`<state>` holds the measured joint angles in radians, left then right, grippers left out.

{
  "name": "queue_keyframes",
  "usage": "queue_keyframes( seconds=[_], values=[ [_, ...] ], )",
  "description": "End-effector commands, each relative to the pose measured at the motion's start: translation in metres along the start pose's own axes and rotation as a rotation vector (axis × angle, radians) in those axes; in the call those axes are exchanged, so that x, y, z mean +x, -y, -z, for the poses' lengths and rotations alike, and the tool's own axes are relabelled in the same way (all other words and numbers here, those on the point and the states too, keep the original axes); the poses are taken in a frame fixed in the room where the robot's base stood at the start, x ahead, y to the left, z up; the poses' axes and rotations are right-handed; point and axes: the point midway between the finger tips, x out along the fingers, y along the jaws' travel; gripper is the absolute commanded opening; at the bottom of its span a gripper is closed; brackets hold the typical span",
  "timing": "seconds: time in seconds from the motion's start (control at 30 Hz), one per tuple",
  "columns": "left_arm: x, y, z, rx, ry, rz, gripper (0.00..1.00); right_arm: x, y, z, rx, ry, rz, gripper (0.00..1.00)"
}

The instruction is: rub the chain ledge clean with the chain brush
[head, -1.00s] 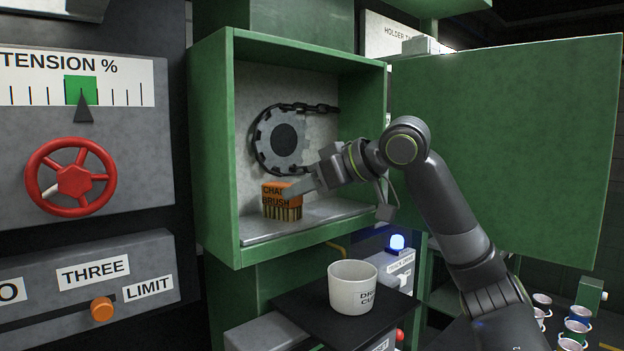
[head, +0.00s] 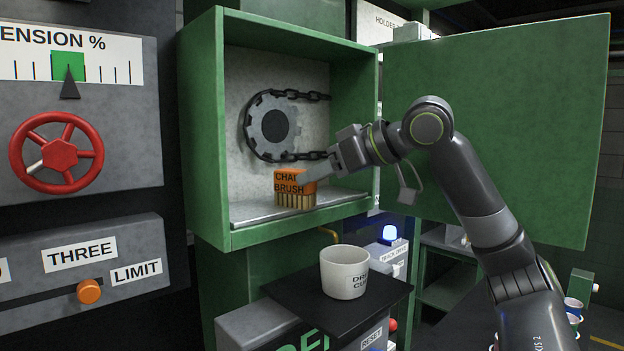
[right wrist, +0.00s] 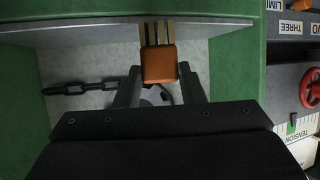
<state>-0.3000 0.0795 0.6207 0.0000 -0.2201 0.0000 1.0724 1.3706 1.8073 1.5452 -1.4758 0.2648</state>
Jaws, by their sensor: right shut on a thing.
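The chain brush (head: 293,182) is an orange block with pale bristles pointing down. My right gripper (head: 316,176) is shut on it inside the open green cabinet. The chain ledge (head: 250,214) is the grey shelf at the cabinet's bottom. The bristles are at the ledge, upright; whether they touch it is hard to tell. In the right wrist view the brush (right wrist: 159,66) sits between the fingers, with the bristles toward the ledge (right wrist: 90,30). My left gripper is not in view.
A toothed wheel with a chain (head: 270,126) is on the cabinet's back wall. The cabinet door (head: 490,120) stands open at right, behind my arm. A white cup (head: 344,272) stands on a dark tray below. A red handwheel (head: 57,152) is at left.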

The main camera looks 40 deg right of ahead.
Motion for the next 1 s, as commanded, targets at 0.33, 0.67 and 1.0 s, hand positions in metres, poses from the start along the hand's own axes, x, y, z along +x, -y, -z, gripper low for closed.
queue_keyframes(
  seconds=[0.33,0.67,1.0],
  values=[
    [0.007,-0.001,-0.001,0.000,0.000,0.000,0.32,-0.003,-0.015,-0.005,0.003,0.000,-0.001,0.11],
    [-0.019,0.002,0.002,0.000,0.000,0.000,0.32,0.012,-0.022,0.009,0.002,0.002,0.003,0.11],
    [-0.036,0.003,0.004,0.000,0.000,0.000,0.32,0.030,-0.028,0.015,0.001,0.000,0.001,0.11]
  ],
)
